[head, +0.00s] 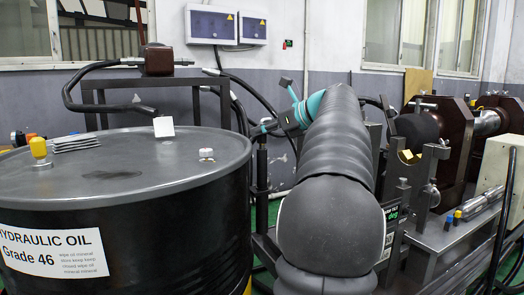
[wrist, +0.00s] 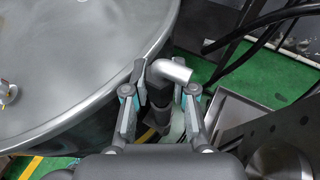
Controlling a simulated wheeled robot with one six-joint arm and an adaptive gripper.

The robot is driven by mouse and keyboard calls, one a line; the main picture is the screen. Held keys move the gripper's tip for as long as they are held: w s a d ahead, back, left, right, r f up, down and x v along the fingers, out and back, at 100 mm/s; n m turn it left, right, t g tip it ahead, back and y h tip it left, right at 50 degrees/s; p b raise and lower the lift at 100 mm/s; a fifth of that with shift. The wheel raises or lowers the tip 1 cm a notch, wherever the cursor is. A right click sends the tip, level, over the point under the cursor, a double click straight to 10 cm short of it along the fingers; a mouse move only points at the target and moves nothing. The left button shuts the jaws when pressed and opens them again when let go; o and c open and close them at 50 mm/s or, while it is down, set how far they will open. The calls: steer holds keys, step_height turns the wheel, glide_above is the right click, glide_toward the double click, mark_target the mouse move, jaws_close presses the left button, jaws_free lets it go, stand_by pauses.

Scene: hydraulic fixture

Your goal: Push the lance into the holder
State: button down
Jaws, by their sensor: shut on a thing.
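My gripper (wrist: 160,98) is shut on a dark, upright-looking piece with a bent silver pipe end, which I take to be the lance (wrist: 172,70). In the wrist view the lance stands between the two fingers, beside the drum's rim, and its elbow points right. Its lower part is hidden by the fingers and my gripper's body.
A black oil drum (head: 120,225) fills the left; its lid bears a yellow cap (head: 39,148) and a silver plug (head: 206,155). Black hoses (head: 95,68) run behind it. A metal fixture (head: 440,150) with brown plates stands right. Green floor (wrist: 260,80) shows beside the drum.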

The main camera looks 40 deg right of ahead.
steer(key=shift+f, duration=0.85)
stand_by(0.8)
steer(key=c, duration=0.9)
jaws_free()
steer(key=shift+o, duration=0.2)
steer(key=v, duration=1.2)
steer(key=shift+s+f, duration=0.1)
steer(key=shift+s, duration=0.1)
